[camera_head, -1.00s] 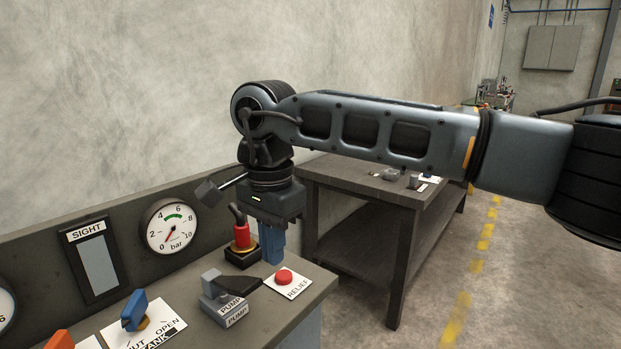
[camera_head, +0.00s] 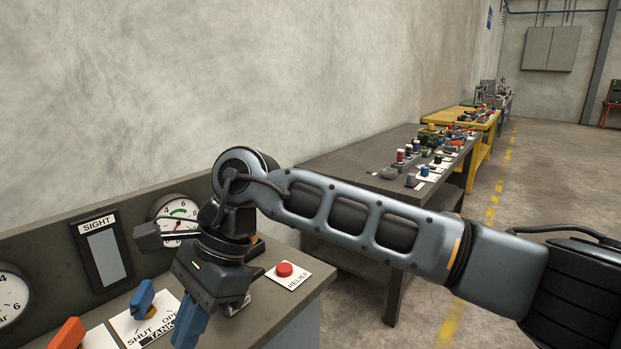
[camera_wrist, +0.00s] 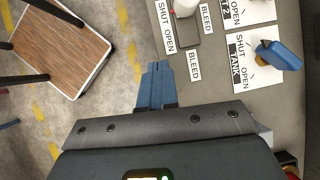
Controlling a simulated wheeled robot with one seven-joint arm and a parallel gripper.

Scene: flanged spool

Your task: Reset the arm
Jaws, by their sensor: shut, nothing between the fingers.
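My gripper (camera_head: 188,322) has blue fingers, closed together with nothing between them. In the head view it hangs tilted above the front of the grey bench, just right of the blue tank handle (camera_head: 141,299). In the wrist view my gripper (camera_wrist: 157,86) points along the bench's edge, with open floor on its left. My arm reaches in from the right and bends down at the wrist. It hides most of the pump block and part of the pressure gauge (camera_head: 175,215).
The bench carries a red relief button (camera_head: 284,269), a sight panel (camera_head: 105,254) and an orange handle (camera_head: 68,334). A dark table (camera_head: 345,160) with several small items stands behind my arm. A wooden-topped cart (camera_wrist: 62,45) stands on the floor in the wrist view.

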